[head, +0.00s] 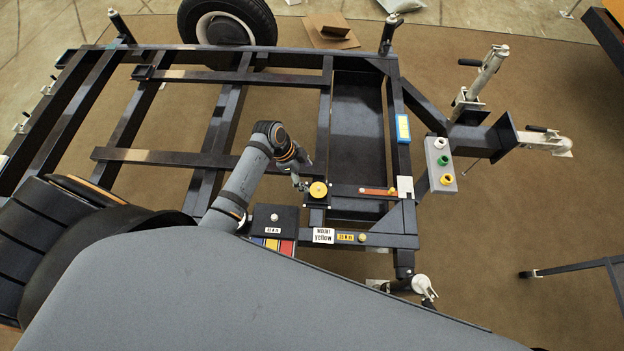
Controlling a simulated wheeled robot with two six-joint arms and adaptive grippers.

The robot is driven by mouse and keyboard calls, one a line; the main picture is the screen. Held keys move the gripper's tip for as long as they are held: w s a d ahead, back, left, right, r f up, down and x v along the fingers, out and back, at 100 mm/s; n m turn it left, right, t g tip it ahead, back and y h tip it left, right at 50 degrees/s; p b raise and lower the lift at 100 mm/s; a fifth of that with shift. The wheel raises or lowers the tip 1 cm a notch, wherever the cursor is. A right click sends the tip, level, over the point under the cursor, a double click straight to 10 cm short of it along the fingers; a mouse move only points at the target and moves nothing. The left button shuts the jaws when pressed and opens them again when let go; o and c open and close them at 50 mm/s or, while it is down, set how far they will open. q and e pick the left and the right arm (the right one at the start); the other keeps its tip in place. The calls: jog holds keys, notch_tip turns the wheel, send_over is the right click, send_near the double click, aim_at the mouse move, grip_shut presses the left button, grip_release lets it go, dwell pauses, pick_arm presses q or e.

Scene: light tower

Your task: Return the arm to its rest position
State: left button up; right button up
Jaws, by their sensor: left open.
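My left arm (241,184) comes in from the lower left and bends at its elbow over the dark trailer frame. My left gripper (301,186) points down towards the right and is open. It is small in the picture and close to a round yellow disc (318,189) on the frame. I cannot tell whether it touches the disc. My right gripper is not in view.
A grey block (440,182) with white, green and yellow round pieces sits on the right. A wheel (228,24) stands behind.

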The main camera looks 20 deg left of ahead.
pick_arm(q)
jog(key=shift+s+a+r, duration=0.1)
jog(key=shift+a+r, duration=0.1)
jog(key=shift+r, duration=0.3)
